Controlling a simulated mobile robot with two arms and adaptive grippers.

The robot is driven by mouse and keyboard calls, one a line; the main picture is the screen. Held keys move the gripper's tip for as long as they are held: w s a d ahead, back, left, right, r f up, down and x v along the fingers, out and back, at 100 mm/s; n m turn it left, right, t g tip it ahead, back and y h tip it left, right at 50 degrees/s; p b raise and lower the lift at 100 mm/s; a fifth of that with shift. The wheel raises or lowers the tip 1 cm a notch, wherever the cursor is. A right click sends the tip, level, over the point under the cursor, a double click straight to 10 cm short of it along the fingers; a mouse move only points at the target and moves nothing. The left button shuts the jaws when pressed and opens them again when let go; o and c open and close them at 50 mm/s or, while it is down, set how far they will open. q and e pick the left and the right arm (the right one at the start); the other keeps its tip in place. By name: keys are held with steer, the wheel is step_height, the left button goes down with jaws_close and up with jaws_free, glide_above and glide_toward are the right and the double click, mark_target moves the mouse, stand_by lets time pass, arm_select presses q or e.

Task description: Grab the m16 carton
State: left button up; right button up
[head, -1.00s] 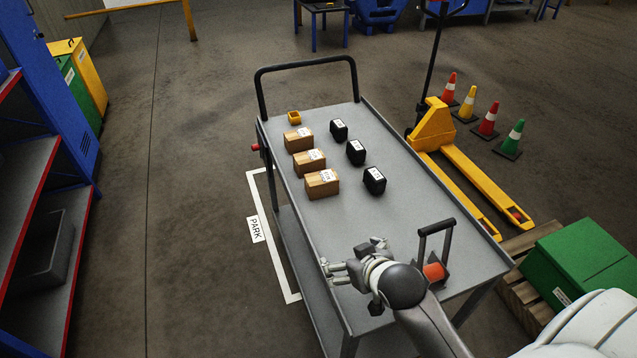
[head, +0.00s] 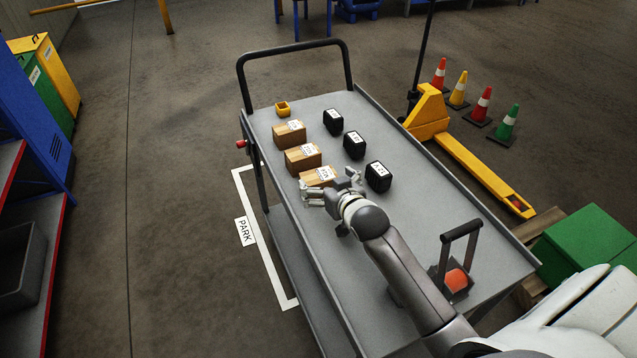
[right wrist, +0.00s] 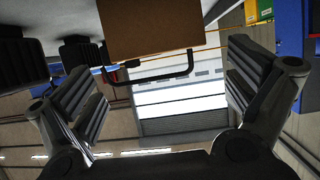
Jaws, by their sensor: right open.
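Three brown cartons with white labels stand in a row on the grey cart top: the far carton (head: 289,134), the middle carton (head: 302,158) and the near carton (head: 318,175). Their label text is too small to read, so I cannot tell which is the m16 carton. My right gripper (head: 331,187) is open and empty at the near side of the near carton, partly covering it. In the right wrist view a plain brown carton (right wrist: 151,32) shows ahead between the spread fingers of my right gripper (right wrist: 165,75), not gripped. My left gripper is not in view.
Black labelled blocks stand right of the cartons; the nearest block (head: 378,176) is close to my gripper. A handled fixture with an orange part (head: 457,280) stands near my right arm. The cart (head: 420,200) has raised edges.

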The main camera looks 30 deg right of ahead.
mark_target(319, 176)
steer(key=shift+w+f, duration=0.2)
steer(key=shift+w, duration=0.15)
steer(key=shift+w+d+f, duration=0.1)
steer(key=shift+w+f, duration=0.15)
steer(key=shift+w, duration=0.4)
steer(key=x, duration=0.3)
steer(key=shift+f+p, duration=0.2)
steer(key=shift+p, duration=0.1)
steer(key=shift+w+d+f, duration=0.1)
steer(key=shift+w, duration=0.2)
steer(key=shift+c, duration=0.3)
steer(key=c, duration=1.2)
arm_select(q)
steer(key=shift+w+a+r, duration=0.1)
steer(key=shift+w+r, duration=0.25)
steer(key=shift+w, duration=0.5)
